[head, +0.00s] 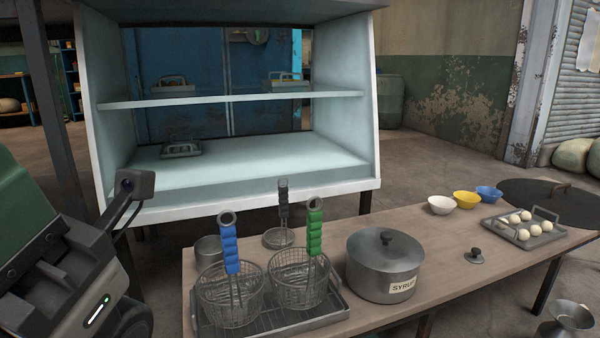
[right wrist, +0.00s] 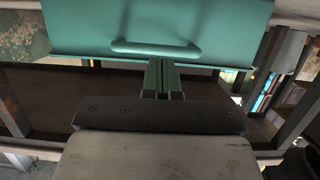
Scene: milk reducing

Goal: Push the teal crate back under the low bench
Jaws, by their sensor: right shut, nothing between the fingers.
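The teal crate (right wrist: 215,22) fills the top of the right wrist view, its flat side with a raised bar handle (right wrist: 155,48) facing me. My right gripper (right wrist: 164,64) is shut and empty. Its fingertips reach to the crate's lower edge, just below the handle; I cannot tell whether they touch it. The crate does not show in the head view. A low wooden bench (head: 355,237) stands front right there; I cannot tell whether it is the one the crate belongs under. My left gripper is not in view.
On the wooden bench stand two wire baskets (head: 228,295), a syrup pot (head: 388,268), several bowls (head: 440,205) and a tray of pale balls (head: 543,238). A glass-shelved cabinet (head: 240,190) stands behind. A metal funnel-like bowl (head: 570,318) is at the lower right.

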